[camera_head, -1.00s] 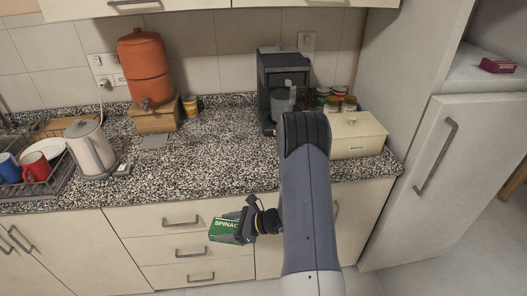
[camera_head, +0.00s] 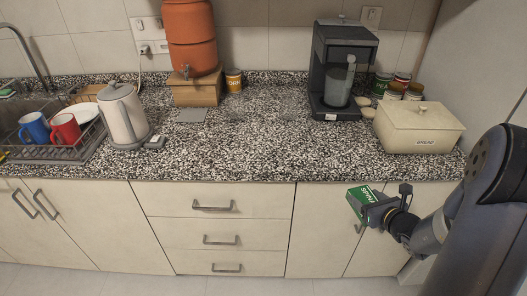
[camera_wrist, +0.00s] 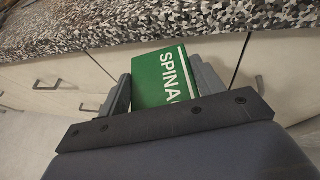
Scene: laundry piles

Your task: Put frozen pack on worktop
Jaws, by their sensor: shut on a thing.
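The frozen pack is a green box lettered "SPINA…" (camera_wrist: 163,78), its end hidden by my gripper. My gripper (camera_head: 368,208) is shut on the green pack (camera_head: 356,203), which is tilted and held in front of the cabinet doors, below the worktop's front edge. In the wrist view the pack sits between the two grey fingers, with the worktop edge beyond it. The worktop (camera_head: 240,143) is speckled black-and-white stone with a wide bare stretch in its middle.
On the worktop stand a kettle (camera_head: 123,118), a dish rack with mugs (camera_head: 62,148), an orange water dispenser (camera_head: 192,40) on a wooden stand, a black coffee machine (camera_head: 340,65), several tins (camera_head: 392,88) and a bread box (camera_head: 418,127). Drawers (camera_head: 215,228) lie below.

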